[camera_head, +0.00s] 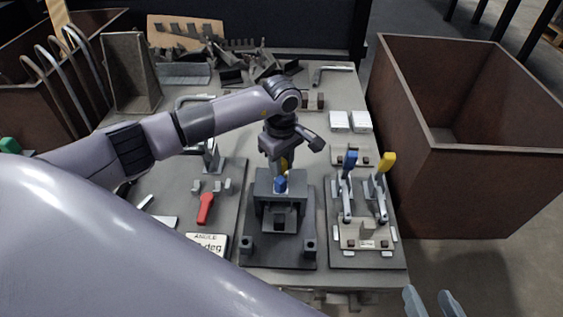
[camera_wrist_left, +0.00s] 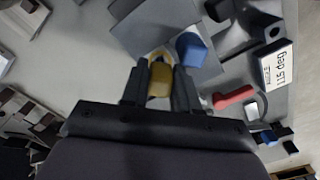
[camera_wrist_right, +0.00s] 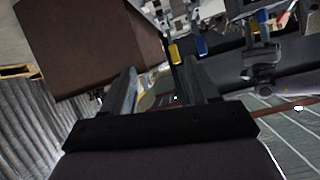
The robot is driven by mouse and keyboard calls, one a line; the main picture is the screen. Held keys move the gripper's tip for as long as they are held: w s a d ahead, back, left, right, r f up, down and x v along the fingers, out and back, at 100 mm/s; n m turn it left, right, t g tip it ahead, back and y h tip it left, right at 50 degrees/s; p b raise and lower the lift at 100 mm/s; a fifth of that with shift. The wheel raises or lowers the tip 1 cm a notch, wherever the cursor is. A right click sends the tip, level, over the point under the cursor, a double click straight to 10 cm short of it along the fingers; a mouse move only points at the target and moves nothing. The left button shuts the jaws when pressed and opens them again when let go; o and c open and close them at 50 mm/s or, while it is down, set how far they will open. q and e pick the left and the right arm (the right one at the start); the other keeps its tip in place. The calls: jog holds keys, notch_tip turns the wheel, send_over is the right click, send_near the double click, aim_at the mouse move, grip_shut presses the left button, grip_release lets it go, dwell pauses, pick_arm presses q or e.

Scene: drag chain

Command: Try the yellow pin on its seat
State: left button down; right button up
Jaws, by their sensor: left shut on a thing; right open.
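My left gripper (camera_head: 283,158) points down over the grey fixture block (camera_head: 263,190) in the middle of the table. It is shut on the yellow pin (camera_wrist_left: 160,80), which also shows in the head view (camera_head: 284,164). A yellowish ring (camera_wrist_left: 159,54) shows at the pin's far end in the left wrist view; I cannot tell whether the pin is in it. A blue pin (camera_head: 281,184) stands on the block beside the yellow one, also in the left wrist view (camera_wrist_left: 190,50). My right gripper (camera_head: 435,302) is open and empty, off the table's front right corner.
Two toggle clamps with blue (camera_head: 350,161) and yellow (camera_head: 387,161) handles stand on a plate to the right. A red handle (camera_head: 205,208) and an angle sign (camera_head: 208,243) are to the left. A large brown bin (camera_head: 490,185) stands right of the table. Metal scrap lies at the back.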

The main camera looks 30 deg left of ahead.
dwell(0.3)
pick_arm(q)
jog(key=c, duration=0.8)
grip_release()
jog(key=shift+r, duration=0.15)
notch_tip(320, 180, up, 7)
jog(key=shift+f+p, duration=0.1)
jog(key=shift+p, duration=1)
pick_arm(e)
notch_tip(320, 180, up, 2)
jog(key=shift+r, duration=0.2)
